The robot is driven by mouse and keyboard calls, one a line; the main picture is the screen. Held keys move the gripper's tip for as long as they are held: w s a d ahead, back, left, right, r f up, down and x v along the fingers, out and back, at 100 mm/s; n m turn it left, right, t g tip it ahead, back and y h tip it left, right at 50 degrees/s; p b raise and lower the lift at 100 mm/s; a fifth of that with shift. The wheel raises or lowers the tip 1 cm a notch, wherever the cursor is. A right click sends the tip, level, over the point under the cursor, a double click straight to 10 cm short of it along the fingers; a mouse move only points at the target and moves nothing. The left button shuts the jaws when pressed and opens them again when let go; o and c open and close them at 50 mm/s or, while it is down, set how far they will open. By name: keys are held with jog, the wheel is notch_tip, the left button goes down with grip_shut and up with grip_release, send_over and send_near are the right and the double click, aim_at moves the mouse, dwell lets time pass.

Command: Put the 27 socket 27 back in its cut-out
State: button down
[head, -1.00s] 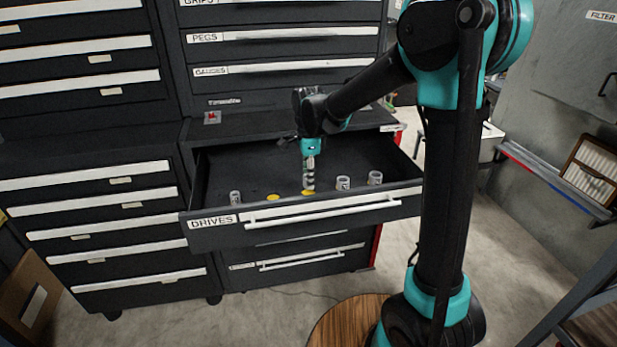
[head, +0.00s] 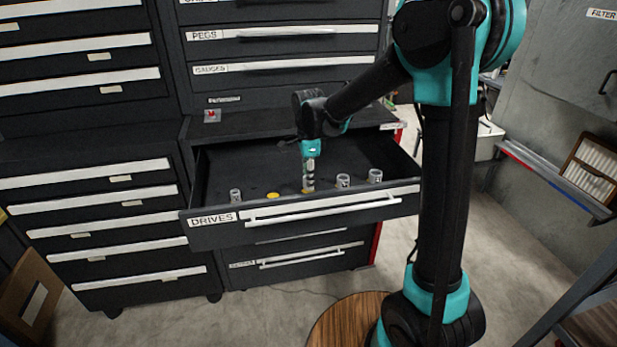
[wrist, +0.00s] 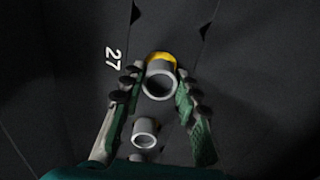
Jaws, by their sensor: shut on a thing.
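My gripper (head: 309,174) points down into the open drawer marked DRIVES (head: 283,214). It is shut on a grey, ring-topped socket, the 27 socket (wrist: 160,84), which shows between the two fingers (wrist: 161,92) in the wrist view. A yellow cut-out (wrist: 160,58) shows as a crescent past the socket's far edge, with the white number 27 (wrist: 113,58) on the dark liner to its left. The socket largely covers this cut-out. I cannot tell whether its lower end is inside the cut-out or just above it.
Another socket (wrist: 145,131) stands close by in the wrist view. In the head view, sockets stand at the drawer's left (head: 235,196) and right (head: 343,181), (head: 375,176). A second yellow cut-out (head: 272,196) is empty. The back of the drawer is clear.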

jog(key=shift+f, duration=0.7)
dwell(0.4)
jog(key=shift+s+f, duration=0.15)
jog(key=shift+f, duration=0.1)
dwell(0.8)
jog(key=c, duration=1)
grip_release()
jog(key=shift+f, duration=0.1)
jog(key=shift+c, duration=0.2)
